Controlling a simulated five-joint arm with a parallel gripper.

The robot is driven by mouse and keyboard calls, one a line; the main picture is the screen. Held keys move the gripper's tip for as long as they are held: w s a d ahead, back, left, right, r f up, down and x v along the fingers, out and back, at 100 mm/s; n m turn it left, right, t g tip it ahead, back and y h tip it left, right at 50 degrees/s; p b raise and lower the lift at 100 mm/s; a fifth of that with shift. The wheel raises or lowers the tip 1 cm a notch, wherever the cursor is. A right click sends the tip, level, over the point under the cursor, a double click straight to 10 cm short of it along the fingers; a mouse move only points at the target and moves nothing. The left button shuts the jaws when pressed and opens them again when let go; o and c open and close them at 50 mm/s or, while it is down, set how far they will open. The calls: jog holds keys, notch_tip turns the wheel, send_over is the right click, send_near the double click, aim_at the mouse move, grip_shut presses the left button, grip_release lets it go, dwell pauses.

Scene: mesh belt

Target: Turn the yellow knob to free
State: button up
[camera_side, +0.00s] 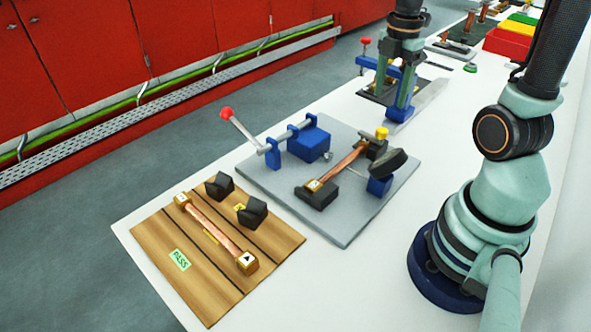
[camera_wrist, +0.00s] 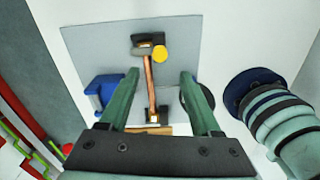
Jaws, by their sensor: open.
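The yellow knob (camera_side: 381,132) is small and stands at the far end of the copper bar (camera_side: 345,163) on the grey plate (camera_side: 262,187). The bar rests in dark blocks (camera_side: 317,195). In the wrist view the yellow knob (camera_wrist: 160,54) is beside the bar's upper end, ahead of the fingertips and between their lines. My gripper (camera_side: 393,106) is open and empty, pointing down, beyond the knob in the side view. In the wrist view both fingers of my gripper (camera_wrist: 160,73) are spread with the copper bar (camera_wrist: 149,85) seen between them. Which setting the knob is at cannot be told.
A blue clamp (camera_side: 308,143) with a red-tipped lever (camera_side: 240,129) stands on the plate's left. A blue block (camera_side: 380,185) and a dark pad (camera_side: 389,163) are at its right. A wooden board (camera_side: 163,238) lies in front. A red bin (camera_side: 507,43) stands farther back.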

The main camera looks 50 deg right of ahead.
aim_at(382, 130)
notch_tip(382, 130, down, 10)
jog(key=shift+r, duration=0.25)
grip_shut()
